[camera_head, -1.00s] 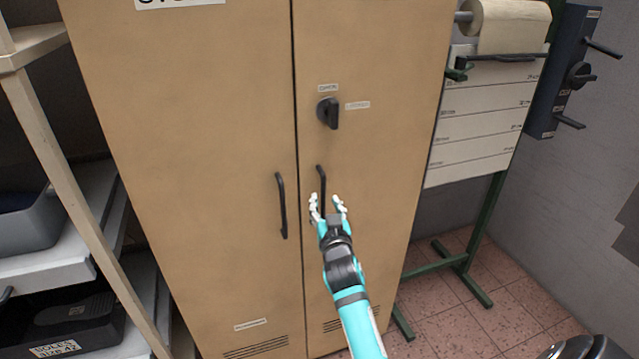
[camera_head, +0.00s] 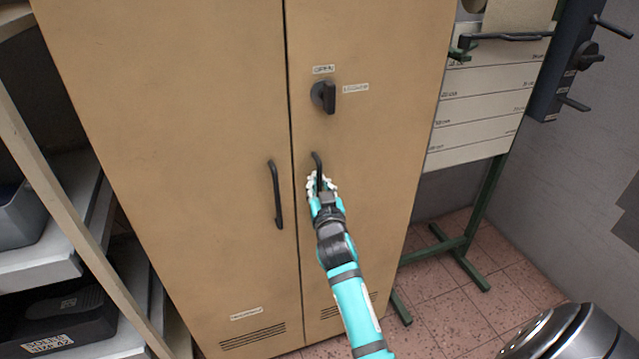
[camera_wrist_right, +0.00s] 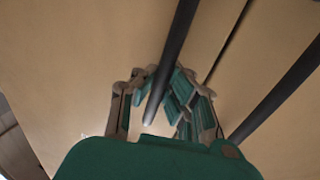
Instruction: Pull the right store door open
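The right store door (camera_head: 375,150) is the right half of a tan cabinet and sits flush beside the left door (camera_head: 170,120). Only a thin dark seam shows between them. The right door has a black bar handle (camera_head: 317,160); it also shows in the right wrist view (camera_wrist_right: 172,60). My right gripper (camera_head: 321,183) is at the lower part of this handle, its fingers curled in around the bar; the fingers also show in the right wrist view (camera_wrist_right: 165,82). The black knob (camera_head: 324,97) above stands upright, below an OPEN label. My left gripper is not in view.
The left door's black handle (camera_head: 275,195) hangs close to the left of my right gripper. A green-framed paper stand (camera_head: 485,195) stands right of the cabinet. A wooden shelf unit with bins (camera_head: 60,320) is at the left.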

